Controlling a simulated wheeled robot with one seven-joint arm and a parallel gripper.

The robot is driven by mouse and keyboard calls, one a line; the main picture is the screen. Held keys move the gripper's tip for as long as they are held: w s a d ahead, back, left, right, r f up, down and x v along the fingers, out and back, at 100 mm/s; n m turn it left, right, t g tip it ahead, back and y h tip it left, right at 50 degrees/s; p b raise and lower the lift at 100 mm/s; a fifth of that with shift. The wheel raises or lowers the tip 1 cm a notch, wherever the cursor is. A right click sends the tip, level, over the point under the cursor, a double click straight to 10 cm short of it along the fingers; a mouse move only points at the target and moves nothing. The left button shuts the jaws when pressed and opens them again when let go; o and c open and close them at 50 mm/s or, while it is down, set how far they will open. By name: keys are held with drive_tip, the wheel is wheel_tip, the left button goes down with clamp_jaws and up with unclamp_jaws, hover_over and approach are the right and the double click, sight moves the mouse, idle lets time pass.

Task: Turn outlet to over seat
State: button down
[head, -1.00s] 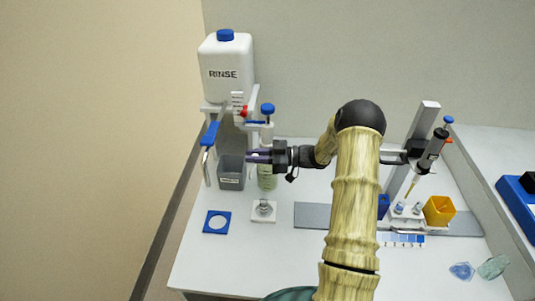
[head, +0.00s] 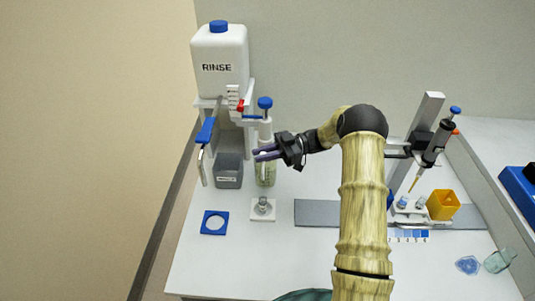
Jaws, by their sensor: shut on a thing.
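My gripper (head: 266,154) is at the clear bottle (head: 266,174) with greenish liquid, and its purple fingers are shut on the bottle's upper part. The bottle stands upright with a white dispenser top and a blue knob (head: 265,103). A short blue-tipped outlet (head: 250,117) points left from its top. The fingers hide part of the bottle's neck. A blue square plate with a round opening (head: 205,229) and a white square seat (head: 256,215) with a metal piece on it lie on the bench in front. Which one is the seat meant, I cannot tell.
The white RINSE tank (head: 220,85) stands on a rack at the back left, with a blue-handled metal pipe (head: 203,166). A grey box (head: 229,172) stands left of the bottle. A pipette stand (head: 431,110) and yellow cup (head: 443,204) are at the right.

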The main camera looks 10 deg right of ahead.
drive_tip(key=shift+r, duration=0.1)
drive_tip(key=c, duration=1.3)
unclamp_jaws()
drive_tip(key=shift+c, duration=0.2)
drive_tip(key=shift+d, duration=0.15)
